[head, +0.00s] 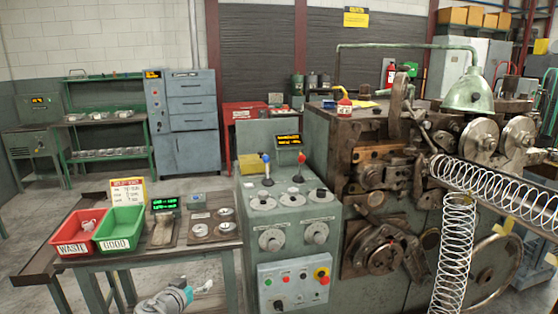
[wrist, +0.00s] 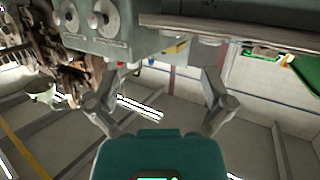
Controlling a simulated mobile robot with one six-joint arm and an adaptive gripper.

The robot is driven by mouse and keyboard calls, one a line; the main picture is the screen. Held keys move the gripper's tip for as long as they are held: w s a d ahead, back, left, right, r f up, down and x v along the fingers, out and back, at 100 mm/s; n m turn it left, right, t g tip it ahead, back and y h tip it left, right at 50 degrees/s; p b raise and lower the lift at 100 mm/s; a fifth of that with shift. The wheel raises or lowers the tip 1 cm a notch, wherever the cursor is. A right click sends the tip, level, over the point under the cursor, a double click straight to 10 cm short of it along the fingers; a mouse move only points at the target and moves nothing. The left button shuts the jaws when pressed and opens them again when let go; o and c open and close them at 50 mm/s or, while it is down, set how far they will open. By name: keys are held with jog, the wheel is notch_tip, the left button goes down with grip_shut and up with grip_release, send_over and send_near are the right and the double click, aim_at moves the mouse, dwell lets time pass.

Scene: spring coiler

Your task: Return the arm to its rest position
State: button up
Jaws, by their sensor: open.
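My gripper (head: 192,293) shows low in the head view, in front of the side table and left of the control console. In the wrist view my gripper (wrist: 160,75) has its two fingers spread wide apart with nothing between them. The wrist picture appears upside down, with console dials and a table underside along its top. My gripper looks apart from the console and the table. Most of my arm lies below the head view's lower edge.
The control console (head: 288,225) stands just right of my gripper, beside the spring coiler (head: 376,150). The side table (head: 105,262) carries a red WASTE bin (head: 76,233) and a green GOOD bin (head: 119,229). Wire coils (head: 455,250) hang at right. Open floor (head: 110,180) lies behind the table.

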jog(key=w+d+f+g+h, duration=0.1)
jog(key=d+f+g, duration=0.3)
jog(key=d, duration=0.8)
jog(key=d+f+g+h, duration=0.1)
jog(key=d+f+g, duration=0.35)
jog(key=d, duration=0.75)
jog(key=s+d+f+n+g+y, duration=0.1)
jog(key=s+d+f+g+y, duration=0.2)
jog(key=d, duration=0.5)
jog(key=s+d+f+n+g+y, duration=0.1)
jog(key=s+d+g+y, duration=0.2)
jog(key=s+d, duration=0.4)
notch_tip(320, 180, up, 12)
jog(key=w+p, duration=0.1)
jog(key=p, duration=1.2)
jog(key=shift+d, duration=0.3)
jog(key=shift+w+t, duration=0.1)
jog(key=shift+t, duration=0.15)
